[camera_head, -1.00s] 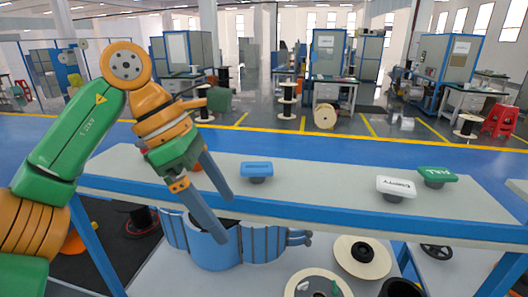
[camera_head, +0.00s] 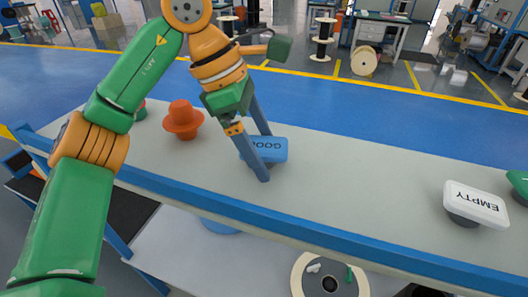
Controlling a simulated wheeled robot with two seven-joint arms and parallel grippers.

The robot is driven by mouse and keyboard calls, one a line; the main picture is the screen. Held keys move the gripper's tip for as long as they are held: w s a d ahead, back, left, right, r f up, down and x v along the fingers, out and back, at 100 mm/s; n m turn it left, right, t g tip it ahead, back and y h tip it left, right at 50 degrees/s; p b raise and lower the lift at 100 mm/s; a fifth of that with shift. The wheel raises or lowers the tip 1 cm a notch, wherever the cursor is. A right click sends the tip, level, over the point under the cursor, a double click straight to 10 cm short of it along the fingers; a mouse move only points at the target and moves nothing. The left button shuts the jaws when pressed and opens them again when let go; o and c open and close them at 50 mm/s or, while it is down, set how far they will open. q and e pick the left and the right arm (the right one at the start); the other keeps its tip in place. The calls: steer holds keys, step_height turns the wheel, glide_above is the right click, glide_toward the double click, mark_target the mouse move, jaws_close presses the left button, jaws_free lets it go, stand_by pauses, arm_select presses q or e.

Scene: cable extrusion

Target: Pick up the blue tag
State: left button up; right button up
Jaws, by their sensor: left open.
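The blue tag (camera_head: 274,146) lies on the grey table top, on a dark round base, with part of its lettering showing, upside down. My left gripper (camera_head: 267,158) is open at the tag. One finger crosses in front of the tag and hides part of it. The other finger reaches down behind its far edge. I cannot tell whether either finger touches it. My right gripper is not in view.
A white tag marked EMPTY (camera_head: 475,204) and a green tag (camera_head: 519,183) are at the right of the table (camera_head: 360,190). An orange knob-shaped object (camera_head: 183,120) stands left of the gripper. A spool (camera_head: 329,277) lies on the shelf below. The table between the blue and white tags is clear.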

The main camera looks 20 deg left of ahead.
arm_select(q)
steer(key=shift+w+d+f, duration=0.1)
steer(key=shift+w+f, duration=0.4)
steer(key=shift+w, duration=0.2)
steer(key=shift+s+r, duration=0.15)
steer(key=shift+s, duration=0.2)
steer(key=c, duration=1.1)
steer(key=shift+c, duration=1.3)
steer(key=shift+w, duration=0.15)
